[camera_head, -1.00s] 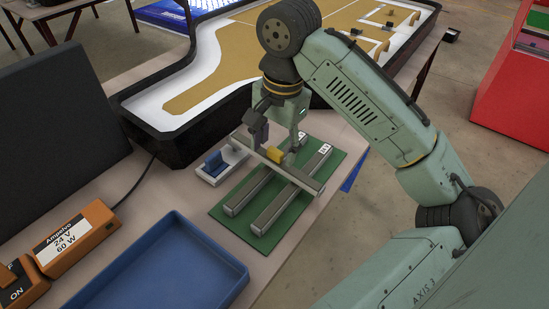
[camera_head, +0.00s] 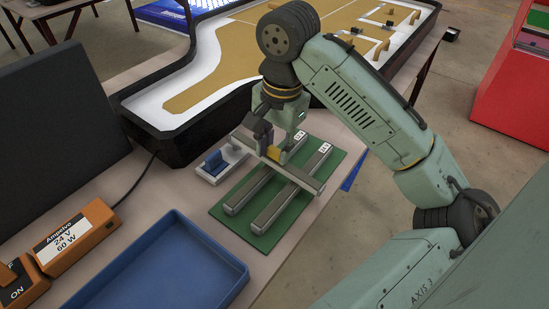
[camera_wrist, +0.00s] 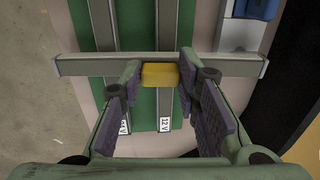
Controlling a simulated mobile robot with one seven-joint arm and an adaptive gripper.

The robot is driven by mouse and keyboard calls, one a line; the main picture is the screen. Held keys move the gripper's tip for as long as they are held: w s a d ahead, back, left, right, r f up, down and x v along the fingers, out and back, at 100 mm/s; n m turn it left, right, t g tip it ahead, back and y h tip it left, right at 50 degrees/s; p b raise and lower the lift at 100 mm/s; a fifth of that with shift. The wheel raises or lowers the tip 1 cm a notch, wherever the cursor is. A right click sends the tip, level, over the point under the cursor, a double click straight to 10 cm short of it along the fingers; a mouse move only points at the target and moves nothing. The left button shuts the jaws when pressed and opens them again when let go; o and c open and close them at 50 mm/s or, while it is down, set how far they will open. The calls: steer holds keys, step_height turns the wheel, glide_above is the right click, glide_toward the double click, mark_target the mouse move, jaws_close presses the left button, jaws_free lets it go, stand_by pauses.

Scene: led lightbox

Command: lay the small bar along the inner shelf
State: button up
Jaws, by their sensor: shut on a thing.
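My gripper (camera_wrist: 160,85) is shut on the yellow middle block (camera_wrist: 160,75) of a grey bar (camera_wrist: 218,66). In the head view this bar (camera_head: 306,181) lies crosswise over two longer grey bars with white voltage labels, one on the left (camera_head: 243,193) and one on the right (camera_head: 278,208). Those two lie side by side on a green mat (camera_head: 246,233). I cannot tell whether the held bar touches them. The lightbox (camera_head: 150,126), with black walls and a tan and white inside, stands behind. Its inner shelf is not clearly made out.
A white block with a blue part (camera_head: 214,165) sits left of the mat. A blue tray (camera_head: 235,283) and an orange 24 V, 60 W box (camera_head: 78,239) are in front and to the left. A dark panel (camera_head: 55,135) stands at the left. Bare table shows between tray and mat.

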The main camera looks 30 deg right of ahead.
mark_target(275, 151)
jaws_close()
step_height(275, 151, up, 18)
steer(key=shift+p, duration=0.35)
